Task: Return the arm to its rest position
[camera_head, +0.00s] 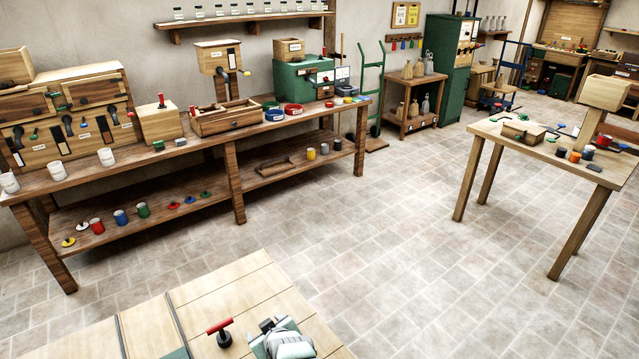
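My gripper (281,340) appears at the bottom edge as a grey and white mechanical part with dark pieces, over a light wooden surface (225,295). It is cut off by the frame, and its fingers cannot be made out, so I cannot tell whether it is open or holds anything. A red-handled lever on a dark base (220,330) stands on the wooden surface just left of it, apart from it.
A long wooden workbench (300,128) along the back wall carries jars, boxes and bins, with coloured cups on its lower shelf. A wooden table (485,128) with small items stands at right. A green cabinet (450,70) stands behind. The tiled floor (380,230) between is clear.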

